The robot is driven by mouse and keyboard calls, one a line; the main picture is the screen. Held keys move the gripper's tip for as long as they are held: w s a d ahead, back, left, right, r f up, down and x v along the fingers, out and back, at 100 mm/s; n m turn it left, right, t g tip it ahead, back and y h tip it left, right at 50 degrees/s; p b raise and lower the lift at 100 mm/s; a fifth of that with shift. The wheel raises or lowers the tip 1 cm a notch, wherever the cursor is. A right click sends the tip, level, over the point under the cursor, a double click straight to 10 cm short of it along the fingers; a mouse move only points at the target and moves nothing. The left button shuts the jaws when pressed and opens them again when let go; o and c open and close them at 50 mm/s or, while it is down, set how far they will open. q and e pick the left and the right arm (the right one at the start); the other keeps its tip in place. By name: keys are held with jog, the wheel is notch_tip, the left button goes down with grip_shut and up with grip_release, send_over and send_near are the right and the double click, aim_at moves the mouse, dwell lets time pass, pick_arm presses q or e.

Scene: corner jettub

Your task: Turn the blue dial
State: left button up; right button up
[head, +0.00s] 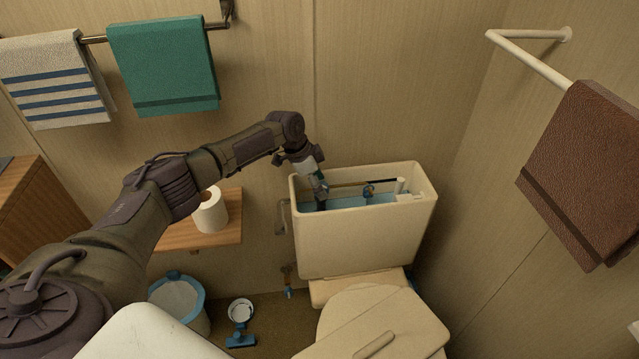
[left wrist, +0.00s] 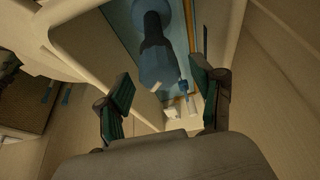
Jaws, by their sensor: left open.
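An open toilet tank (head: 365,240) stands against the wall, with blue water inside. A small round blue part (head: 368,191) sits on the fittings near the middle of the tank; it looks like the blue dial, but its shape is too small to be sure. My left gripper (head: 320,194) reaches down into the tank's left end, left of and apart from that part. A small blue piece (left wrist: 184,88) shows beyond the fingers. My right gripper is out of view.
Tank walls surround my left gripper closely. A pipe valve with a blue end (head: 289,292) is low on the wall. A paper roll (head: 210,212) stands on a wooden shelf (head: 185,238) under my arm. A brown towel (head: 585,175) hangs at right.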

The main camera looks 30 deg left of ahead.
pick_arm(q)
jog(key=shift+c, duration=1.1)
jog(key=c, duration=0.9)
jog(key=shift+r+n+p, duration=0.2)
jog(key=shift+n+p, duration=0.2)
jog(key=shift+p, duration=0.35)
jog(key=n+y+p, duration=0.1)
jog(key=n+p, duration=0.1)
jog(key=p, duration=0.1)
jog(key=n+t+y+p, duration=0.1)
jog(key=n+p, duration=0.2)
jog(key=p, duration=0.1)
jog(key=n+y+p, duration=0.1)
jog(key=n+p, duration=0.2)
jog(key=shift+s+d+r+t, duration=0.1)
jog(key=shift+d+t, duration=0.15)
jog(key=shift+t, duration=0.15)
jog(key=n+y+p, duration=0.1)
jog(key=n+p, duration=0.1)
jog(key=shift+n, duration=0.4)
jog(key=shift+f+n+y+p, duration=0.2)
jog(key=shift+n+y+p, duration=0.2)
jog(key=shift+n+p, duration=0.65)
jog(key=shift+n+b, duration=0.25)
jog(key=shift+b, duration=0.05)
